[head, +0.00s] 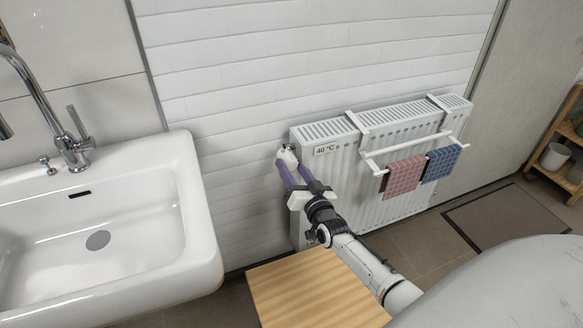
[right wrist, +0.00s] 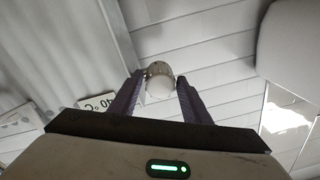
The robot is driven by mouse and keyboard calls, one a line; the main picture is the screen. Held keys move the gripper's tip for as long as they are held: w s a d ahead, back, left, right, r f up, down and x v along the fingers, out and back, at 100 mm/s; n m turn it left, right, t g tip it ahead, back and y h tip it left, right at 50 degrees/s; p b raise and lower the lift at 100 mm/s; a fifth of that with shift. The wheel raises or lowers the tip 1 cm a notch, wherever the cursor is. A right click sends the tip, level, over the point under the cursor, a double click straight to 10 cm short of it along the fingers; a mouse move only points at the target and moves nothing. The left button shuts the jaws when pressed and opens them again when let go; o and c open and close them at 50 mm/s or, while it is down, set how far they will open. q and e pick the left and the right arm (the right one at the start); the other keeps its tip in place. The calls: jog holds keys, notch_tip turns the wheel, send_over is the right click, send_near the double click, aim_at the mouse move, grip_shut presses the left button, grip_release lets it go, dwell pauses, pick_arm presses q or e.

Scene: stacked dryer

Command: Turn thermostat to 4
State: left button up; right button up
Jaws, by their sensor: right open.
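The white thermostat knob (head: 289,157) sits at the upper left corner of the white radiator (head: 345,185). In the right wrist view the knob (right wrist: 159,86) shows as a round white cap with a greyish collar. My right gripper (head: 285,168) is at the knob, its two purple fingers on either side of it. In the right wrist view the open fingers (right wrist: 160,97) flank the knob, with a gap visible at least on the right. I cannot tell whether either finger touches it. Numbers on the knob are not readable. My left gripper is not in view.
A small display reading 40 °C (head: 327,149) is on the radiator beside the knob. A white rack (head: 372,160) with pink and blue cloths (head: 404,176) hangs on the radiator. A white sink (head: 150,215) is at left, a wooden top (head: 310,290) below.

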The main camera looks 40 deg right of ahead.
jog(key=p+v, duration=0.1)
jog(key=v, duration=0.9)
jog(key=s+a+f+n+g+y, duration=0.3)
jog(key=s+a+f, duration=0.3)
jog(key=s+a, duration=0.4)
jog(key=s+a+f+n+g+y, duration=0.3)
jog(key=s+a+f+n+g, duration=0.3)
jog(key=s+a, duration=0.5)
jog(key=s+f, duration=0.1)
jog(key=s, duration=0.1)
jog(key=shift+s+f, duration=0.3)
jog(key=shift+s, duration=0.1)
